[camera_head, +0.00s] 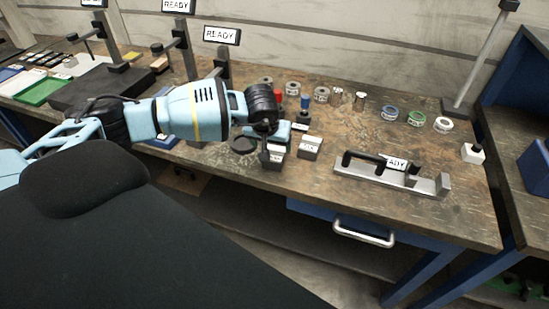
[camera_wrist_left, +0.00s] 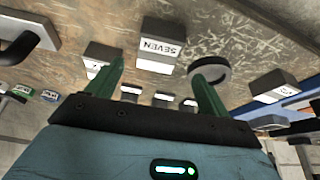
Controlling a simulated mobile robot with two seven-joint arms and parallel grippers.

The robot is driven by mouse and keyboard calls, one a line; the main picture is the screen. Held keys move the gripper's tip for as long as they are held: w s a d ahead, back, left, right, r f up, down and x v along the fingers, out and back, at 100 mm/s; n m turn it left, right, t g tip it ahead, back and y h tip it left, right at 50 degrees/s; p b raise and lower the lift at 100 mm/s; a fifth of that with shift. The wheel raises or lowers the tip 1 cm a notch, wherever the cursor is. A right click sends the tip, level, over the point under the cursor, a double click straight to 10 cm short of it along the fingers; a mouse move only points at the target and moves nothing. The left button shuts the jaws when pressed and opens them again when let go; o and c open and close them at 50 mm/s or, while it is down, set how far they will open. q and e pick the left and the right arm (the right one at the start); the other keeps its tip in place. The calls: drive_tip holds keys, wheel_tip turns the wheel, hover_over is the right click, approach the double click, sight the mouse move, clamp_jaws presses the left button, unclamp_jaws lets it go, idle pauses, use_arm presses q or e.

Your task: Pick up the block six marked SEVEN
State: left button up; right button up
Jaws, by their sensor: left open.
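The grey block with a white label reading SEVEN (camera_wrist_left: 160,47) shows in the left wrist view, just beyond and between my left fingertips. My left gripper (camera_wrist_left: 160,72) is open, with its two green fingers spread and nothing between them. In the head view the same gripper (camera_head: 268,140) hangs over the workbench. A grey block (camera_head: 273,160) there is partly hidden by the gripper and seems to be the SEVEN one; its label is too small to read. My right gripper is not in view.
A similar grey block (camera_head: 310,147) stands close to the right. A dark ring (camera_head: 243,145) lies close to the left. A metal fixture with a black handle (camera_head: 385,178) lies further right. Several spools and small parts stand behind. The bench's front edge is near.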

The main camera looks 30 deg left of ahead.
sight(275, 153)
use_arm(q)
drive_tip(key=shift+d+x, duration=0.2)
drive_tip(key=shift+x, duration=3.25)
drive_tip(key=shift+s+f, duration=0.1)
drive_tip(key=shift+s, duration=0.05)
drive_tip(key=shift+c, duration=0.3)
clamp_jaws()
drive_tip(key=shift+r, duration=0.2)
